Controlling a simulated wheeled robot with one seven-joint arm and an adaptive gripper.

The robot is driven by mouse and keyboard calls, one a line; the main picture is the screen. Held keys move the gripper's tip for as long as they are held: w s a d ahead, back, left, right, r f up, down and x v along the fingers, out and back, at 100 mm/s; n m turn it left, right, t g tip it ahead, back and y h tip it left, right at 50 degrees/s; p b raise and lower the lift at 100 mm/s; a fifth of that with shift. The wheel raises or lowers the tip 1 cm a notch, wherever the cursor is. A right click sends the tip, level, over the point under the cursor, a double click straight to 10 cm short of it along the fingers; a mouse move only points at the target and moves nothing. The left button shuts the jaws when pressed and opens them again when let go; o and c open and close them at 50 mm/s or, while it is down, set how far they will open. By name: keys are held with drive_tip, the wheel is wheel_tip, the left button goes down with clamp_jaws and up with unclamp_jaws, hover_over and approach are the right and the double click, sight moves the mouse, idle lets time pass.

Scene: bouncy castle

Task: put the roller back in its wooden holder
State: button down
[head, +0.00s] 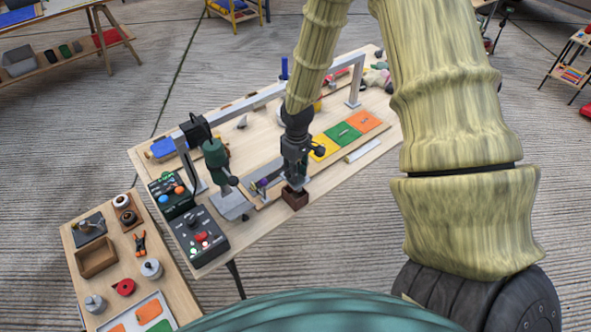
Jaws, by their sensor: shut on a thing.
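My gripper (296,179) points down over the front edge of the long wooden table (345,182). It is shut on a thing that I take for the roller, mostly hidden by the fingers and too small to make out. A small dark reddish-brown wooden block (295,199), which looks like the holder, is directly below the fingertips at the table's edge. I cannot tell whether the held roller is inside the holder, touching it or just above it.
A grey frame (262,98) spans the table behind my gripper. A green-handled tool (216,156) and two control boxes with buttons (201,234) are to the left. Yellow, green and orange squares (342,134) lie to the right. A lower side table (139,217) holds several parts.

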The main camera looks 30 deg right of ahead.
drive_tip(key=shift+f+b, duration=1.55)
drive_tip(key=shift+f, duration=1.6)
idle(0.8)
drive_tip(key=c, duration=1.1)
unclamp_jaws()
drive_tip(key=shift+c, duration=0.2)
drive_tip(key=o, duration=0.6)
drive_tip(key=shift+r, duration=0.15)
drive_tip(key=shift+r+p, duration=3.15)
drive_tip(key=shift+r, duration=0.7)
